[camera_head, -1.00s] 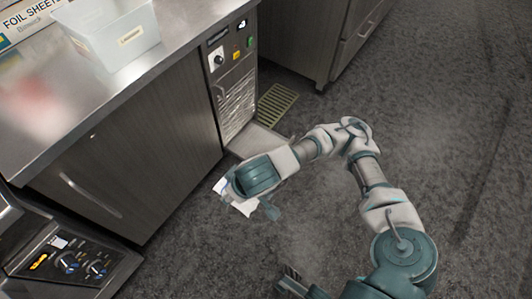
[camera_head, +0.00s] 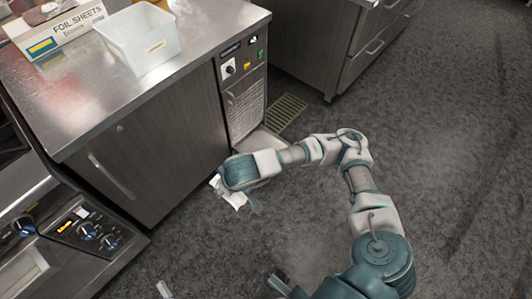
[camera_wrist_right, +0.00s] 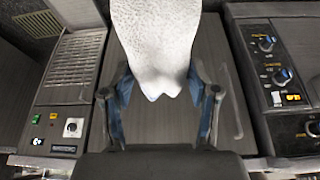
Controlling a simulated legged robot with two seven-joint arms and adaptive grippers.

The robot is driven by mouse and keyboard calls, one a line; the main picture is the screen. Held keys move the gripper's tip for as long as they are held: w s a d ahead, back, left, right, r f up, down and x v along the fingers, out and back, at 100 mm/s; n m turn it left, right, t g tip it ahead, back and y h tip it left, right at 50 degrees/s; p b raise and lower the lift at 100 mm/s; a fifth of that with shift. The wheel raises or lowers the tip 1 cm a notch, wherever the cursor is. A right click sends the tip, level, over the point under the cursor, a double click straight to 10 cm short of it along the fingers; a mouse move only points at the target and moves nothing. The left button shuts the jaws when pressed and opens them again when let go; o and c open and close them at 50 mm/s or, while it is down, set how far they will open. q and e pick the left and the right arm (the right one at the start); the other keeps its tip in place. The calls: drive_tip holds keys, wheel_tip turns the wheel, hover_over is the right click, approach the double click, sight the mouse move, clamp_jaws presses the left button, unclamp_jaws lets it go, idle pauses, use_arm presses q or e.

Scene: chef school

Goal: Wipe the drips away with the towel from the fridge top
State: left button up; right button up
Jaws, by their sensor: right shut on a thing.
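My right gripper (camera_head: 238,196) is low in front of the undercounter fridge (camera_head: 160,150), beside its right end and below its top. It is shut on a white towel (camera_head: 229,191). In the right wrist view the towel (camera_wrist_right: 156,40) hangs between the two fingers of the gripper (camera_wrist_right: 160,90). The steel fridge top (camera_head: 190,65) is at the upper left of the head view. A faint reddish patch (camera_head: 68,92) shows on it; I cannot tell whether this is drips or a reflection.
A clear plastic bin (camera_head: 140,45) and a foil sheets box (camera_head: 65,30) stand on the fridge top. An appliance with knobs (camera_head: 85,230) is at the lower left. Drawers (camera_head: 365,50) stand at the back. The floor (camera_head: 450,150) at right is clear.

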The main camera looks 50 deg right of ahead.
drive_tip(key=d+r+p, duration=0.1)
drive_tip(key=d+r, duration=0.1)
drive_tip(key=r, duration=0.1)
drive_tip(key=shift+d+r+p, duration=0.15)
drive_tip(key=shift+r+p, duration=0.05)
drive_tip(key=shift+p, duration=0.15)
drive_tip(key=a+r, duration=0.1)
drive_tip(key=a+r+p, duration=0.1)
drive_tip(key=r, duration=0.1)
drive_tip(key=shift+r, duration=0.1)
use_arm(q)
wheel_tip(320, 180, down, 10)
drive_tip(key=g+y+p, duration=0.2)
drive_tip(key=g, duration=0.7)
use_arm(e)
drive_tip(key=shift+d+r, duration=0.35)
drive_tip(key=shift+r, duration=0.3)
drive_tip(key=shift+d+r, duration=0.3)
drive_tip(key=shift+r, duration=0.3)
use_arm(q)
drive_tip(key=s+a+f+g+y+p, duration=0.2)
drive_tip(key=s+f+g, duration=0.4)
drive_tip(key=s, duration=0.3)
drive_tip(key=shift+s+a+f+m+g+p, duration=0.2)
drive_tip(key=shift+a+m+g+p, duration=0.25)
drive_tip(key=shift+a, duration=0.65)
use_arm(e)
wheel_tip(320, 180, up, 7)
drive_tip(key=a, duration=0.1)
drive_tip(key=shift+f, duration=0.2)
